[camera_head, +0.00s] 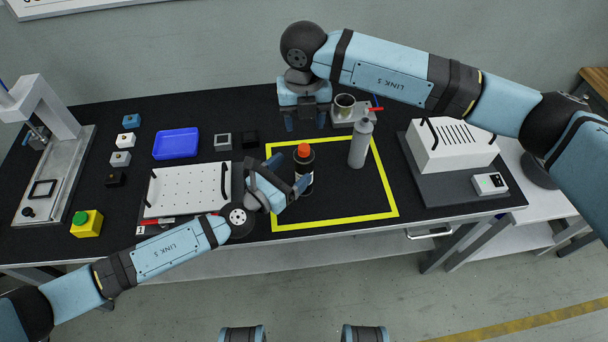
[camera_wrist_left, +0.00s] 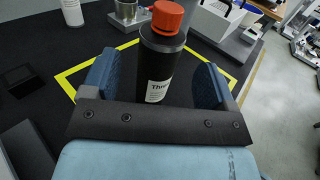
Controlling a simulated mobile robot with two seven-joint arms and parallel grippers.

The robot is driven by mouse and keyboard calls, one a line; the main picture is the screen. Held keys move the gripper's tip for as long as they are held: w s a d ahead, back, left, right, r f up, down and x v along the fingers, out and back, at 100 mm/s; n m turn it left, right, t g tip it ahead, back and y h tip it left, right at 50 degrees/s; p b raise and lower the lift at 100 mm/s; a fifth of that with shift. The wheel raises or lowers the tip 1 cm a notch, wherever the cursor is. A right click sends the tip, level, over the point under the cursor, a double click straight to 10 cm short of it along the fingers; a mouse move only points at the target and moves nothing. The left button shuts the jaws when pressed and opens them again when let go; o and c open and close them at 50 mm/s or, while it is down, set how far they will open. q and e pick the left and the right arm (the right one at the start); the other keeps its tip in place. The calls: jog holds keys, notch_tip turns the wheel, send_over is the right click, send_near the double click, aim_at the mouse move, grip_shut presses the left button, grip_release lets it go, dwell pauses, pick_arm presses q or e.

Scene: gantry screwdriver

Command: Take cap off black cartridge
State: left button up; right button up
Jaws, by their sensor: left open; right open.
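The black cartridge (camera_head: 307,180) stands upright inside the yellow taped square, with its orange-red cap (camera_head: 303,151) on top. In the left wrist view the cartridge (camera_wrist_left: 157,65) has a white label, and its cap (camera_wrist_left: 167,16) sits on it. My left gripper (camera_head: 287,187) is open, with its fingers on either side of the cartridge's lower body; I cannot tell whether they touch it. My right gripper (camera_head: 305,122) is open and empty, pointing down at the far edge of the square, behind the cartridge.
A grey bottle (camera_head: 359,145) stands right of the cartridge. Behind it is a metal cup (camera_head: 344,105) on a grey block. A white perforated plate (camera_head: 187,190) and a blue tray (camera_head: 176,144) lie to the left. A white slotted box (camera_head: 450,146) stands right.

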aim_at(297, 165)
pick_arm(q)
jog(key=x, duration=0.5)
grip_shut()
pick_arm(e)
jog(key=m, duration=0.8)
jog(key=shift+f+m, duration=0.1)
jog(key=shift+m, duration=0.3)
jog(key=shift+f, duration=3.9)
jog(key=c, duration=1)
